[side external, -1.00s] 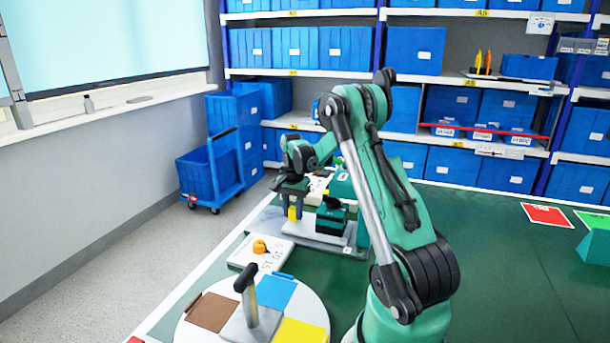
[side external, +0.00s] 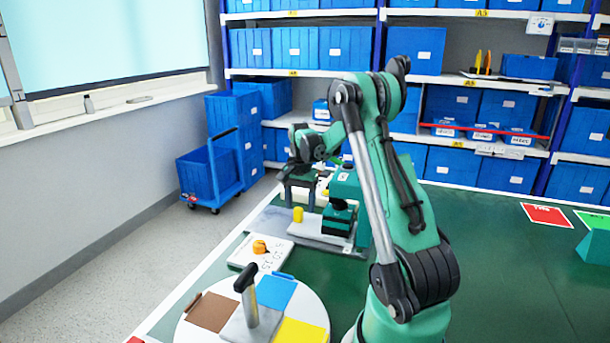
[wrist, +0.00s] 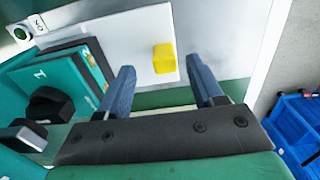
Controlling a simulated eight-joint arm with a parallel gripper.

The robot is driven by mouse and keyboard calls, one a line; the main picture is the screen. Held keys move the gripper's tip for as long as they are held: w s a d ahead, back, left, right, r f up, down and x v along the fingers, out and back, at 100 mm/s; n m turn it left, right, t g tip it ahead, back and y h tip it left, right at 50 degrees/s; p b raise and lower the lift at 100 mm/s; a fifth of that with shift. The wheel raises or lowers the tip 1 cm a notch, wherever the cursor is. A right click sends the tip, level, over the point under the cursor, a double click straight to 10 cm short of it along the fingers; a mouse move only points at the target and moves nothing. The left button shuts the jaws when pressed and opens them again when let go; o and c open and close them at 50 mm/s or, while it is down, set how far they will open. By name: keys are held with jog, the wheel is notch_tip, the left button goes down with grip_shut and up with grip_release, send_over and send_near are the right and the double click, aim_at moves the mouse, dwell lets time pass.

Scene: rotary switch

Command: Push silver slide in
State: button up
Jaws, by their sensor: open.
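I take the silver slide to be the pale silver-grey plate (side external: 311,229) with a yellow knob (side external: 298,214) standing up from it, in front of a teal housing (side external: 345,185). In the wrist view the pale plate (wrist: 138,38) carries the yellow knob (wrist: 163,58) and lies beyond my fingers. My gripper (side external: 300,206) is open and empty, behind and above the knob. In the wrist view my gripper's two fingers (wrist: 160,68) stand apart, pointing towards the plate, with the knob ahead of the gap. I cannot tell how far the plate sits in the housing.
Dark teal blocks with a black knob (wrist: 48,104) are left of the fingers in the wrist view, by a green button (wrist: 20,33). A white plate with an orange knob (side external: 260,246) and a coloured disc with a lever (side external: 247,290) stand nearer.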

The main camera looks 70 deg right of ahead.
jog(key=shift+r, duration=1.6)
jog(key=w+a+r+n+t, duration=0.1)
jog(key=a+r+n, duration=0.1)
jog(key=a+n, duration=0.35)
jog(key=w+a+r+n+t+h, duration=0.1)
jog(key=w+a+r+n+t, duration=0.1)
jog(key=a, duration=0.7)
jog(key=w+a+r+n+t, duration=0.1)
jog(key=a+r+n, duration=0.25)
jog(key=a, duration=0.35)
jog(key=s+a+f+n+t+y, duration=0.1)
jog(key=s+a+f+n+t, duration=0.1)
jog(key=a+n, duration=0.5)
jog(key=shift+s+a+t, duration=0.4)
jog(key=shift+a+t, duration=0.2)
jog(key=shift+a, duration=0.2)
